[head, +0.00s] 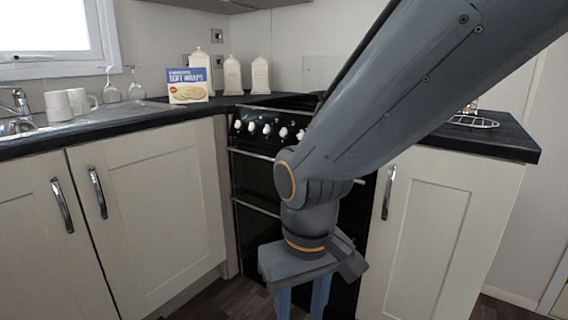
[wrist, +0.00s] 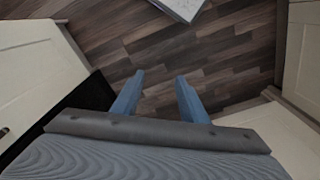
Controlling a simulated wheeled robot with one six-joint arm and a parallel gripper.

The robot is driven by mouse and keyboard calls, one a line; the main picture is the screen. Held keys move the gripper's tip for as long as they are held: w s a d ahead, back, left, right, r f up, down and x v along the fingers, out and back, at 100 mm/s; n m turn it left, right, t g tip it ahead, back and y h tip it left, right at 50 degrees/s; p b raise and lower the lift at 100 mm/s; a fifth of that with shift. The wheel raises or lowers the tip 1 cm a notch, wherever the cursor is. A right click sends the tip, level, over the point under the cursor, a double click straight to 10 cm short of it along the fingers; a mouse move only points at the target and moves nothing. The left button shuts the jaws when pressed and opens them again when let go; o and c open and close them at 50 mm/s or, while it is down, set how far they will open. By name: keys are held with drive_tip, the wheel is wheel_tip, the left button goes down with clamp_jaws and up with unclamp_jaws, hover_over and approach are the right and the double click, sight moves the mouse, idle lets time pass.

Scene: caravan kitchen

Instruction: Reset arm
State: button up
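My gripper (head: 302,300) hangs down in front of the black oven (head: 262,190) in the head view, with its fingers running off the bottom edge. My arm reaches in from the upper right of the head view and hides part of the oven and hob.
The dark worktop (head: 130,115) holds white mugs (head: 70,103), upturned glasses (head: 111,92), a wraps box (head: 187,86) and cream canisters (head: 232,75). A wire rack (head: 474,121) sits on the right worktop (head: 510,138). A pale flat object (wrist: 182,8) lies at the wrist view's top.

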drive_tip(key=s+f+n, duration=0.1)
drive_tip(key=s, duration=0.3)
drive_tip(key=d+r+m+p, duration=0.5)
drive_tip(key=d+r+p, duration=1.1)
drive_tip(key=p, duration=0.9)
wheel_tip(320, 180, up, 4)
drive_tip(key=shift+s+d+r+m, duration=0.2)
drive_tip(key=shift+s+d+m, duration=0.1)
